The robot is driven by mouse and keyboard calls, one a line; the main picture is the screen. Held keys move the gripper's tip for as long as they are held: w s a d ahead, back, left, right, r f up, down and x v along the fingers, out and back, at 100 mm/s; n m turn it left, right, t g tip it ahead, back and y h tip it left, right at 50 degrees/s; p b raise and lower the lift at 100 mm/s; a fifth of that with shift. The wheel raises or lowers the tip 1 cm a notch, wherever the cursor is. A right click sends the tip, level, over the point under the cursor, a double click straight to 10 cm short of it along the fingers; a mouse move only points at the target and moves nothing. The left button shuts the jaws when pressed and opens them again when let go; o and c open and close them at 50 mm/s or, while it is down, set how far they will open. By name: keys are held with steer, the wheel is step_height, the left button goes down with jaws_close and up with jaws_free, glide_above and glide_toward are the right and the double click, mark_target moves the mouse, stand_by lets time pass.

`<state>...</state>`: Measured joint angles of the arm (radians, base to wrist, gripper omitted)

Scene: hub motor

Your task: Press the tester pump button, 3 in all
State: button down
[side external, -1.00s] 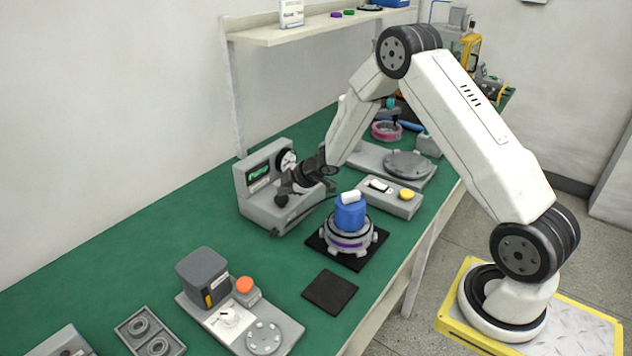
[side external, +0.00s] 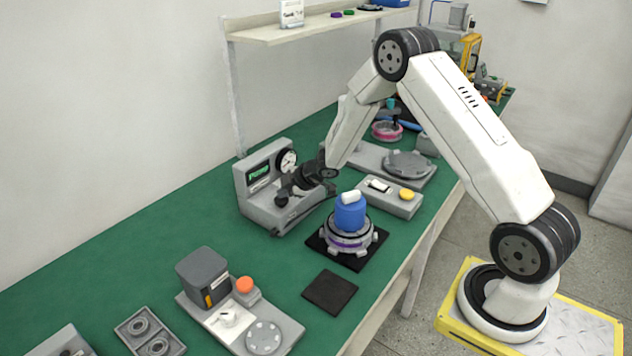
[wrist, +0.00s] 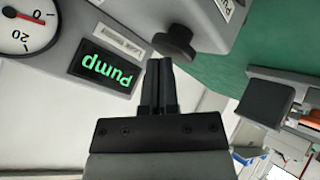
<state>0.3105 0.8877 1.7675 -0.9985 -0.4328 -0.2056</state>
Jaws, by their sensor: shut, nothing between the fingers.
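The grey tester (side external: 262,212) stands on the green bench, with a round gauge (side external: 287,160) and a dark screen showing green "Pump" (side external: 258,173). The screen (wrist: 107,66) and gauge (wrist: 22,28) also show upside down in the wrist view. The gauge's red needle lies near the 0 mark. A dark round pump button (wrist: 175,42) sits on the tester. My gripper (side external: 284,197) is over the tester's front ledge. In the wrist view my gripper (wrist: 159,64) is shut and empty, its tips just short of the button in the picture. I cannot tell whether they touch.
A hub motor with a blue top (side external: 350,213) stands on a black mat right of the tester. A grey box with a yellow button (side external: 407,194) is behind it. A fixture with an orange button (side external: 244,285) is nearer the camera. Bare bench lies left of the tester.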

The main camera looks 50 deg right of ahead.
mark_target(284, 199)
steer(key=shift+f, duration=0.65)
stand_by(0.9)
steer(key=shift+r, duration=1.4)
steer(key=shift+r, duration=0.1)
steer(key=shift+r, duration=2.45)
stand_by(0.8)
step_height(284, 199, up, 4)
steer(key=shift+f, duration=0.1)
stand_by(0.4)
steer(key=shift+f, duration=0.1)
